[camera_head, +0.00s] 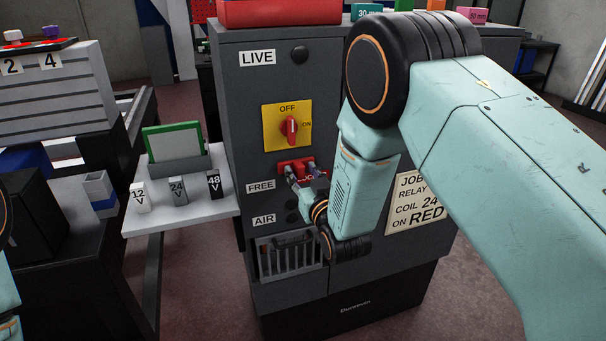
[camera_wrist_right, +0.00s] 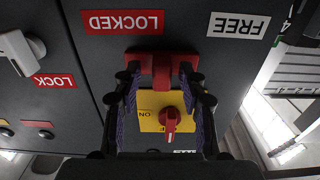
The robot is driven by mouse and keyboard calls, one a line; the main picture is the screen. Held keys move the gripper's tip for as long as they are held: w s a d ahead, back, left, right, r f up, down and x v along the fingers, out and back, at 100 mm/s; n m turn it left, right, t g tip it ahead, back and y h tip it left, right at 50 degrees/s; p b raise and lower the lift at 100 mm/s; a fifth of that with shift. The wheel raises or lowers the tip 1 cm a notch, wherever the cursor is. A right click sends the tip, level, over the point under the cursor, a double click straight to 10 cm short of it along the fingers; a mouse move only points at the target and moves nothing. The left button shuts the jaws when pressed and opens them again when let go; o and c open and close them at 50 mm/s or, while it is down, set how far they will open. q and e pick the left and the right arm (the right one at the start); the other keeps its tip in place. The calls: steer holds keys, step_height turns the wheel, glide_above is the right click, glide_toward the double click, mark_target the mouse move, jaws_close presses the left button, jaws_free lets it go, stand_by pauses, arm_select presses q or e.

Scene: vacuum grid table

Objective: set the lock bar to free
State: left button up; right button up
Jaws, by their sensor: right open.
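The red lock bar (camera_head: 291,166) is on the front of the dark grey cabinet, below the yellow rotary switch. It also shows in the right wrist view (camera_wrist_right: 162,63), where the picture is upside down. My right gripper (camera_head: 302,173) is at the bar, and in the wrist view its open fingers (camera_wrist_right: 160,82) stand on either side of the bar's middle tab. I cannot tell whether they touch it. The FREE label (camera_head: 260,185) is left of the bar; in the wrist view, the LOCKED label (camera_wrist_right: 123,22) is at upper left. My left gripper is out of view.
The yellow switch plate (camera_head: 272,126) with its red knob (camera_head: 289,129) sits just above the bar. A white side shelf (camera_head: 205,207) with small voltage blocks stands left of the cabinet. A slotted bin (camera_head: 292,262) is below the AIR label (camera_head: 264,219).

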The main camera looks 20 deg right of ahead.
steer(key=shift+a, duration=0.15)
steer(key=shift+c, duration=1.3)
jaws_close()
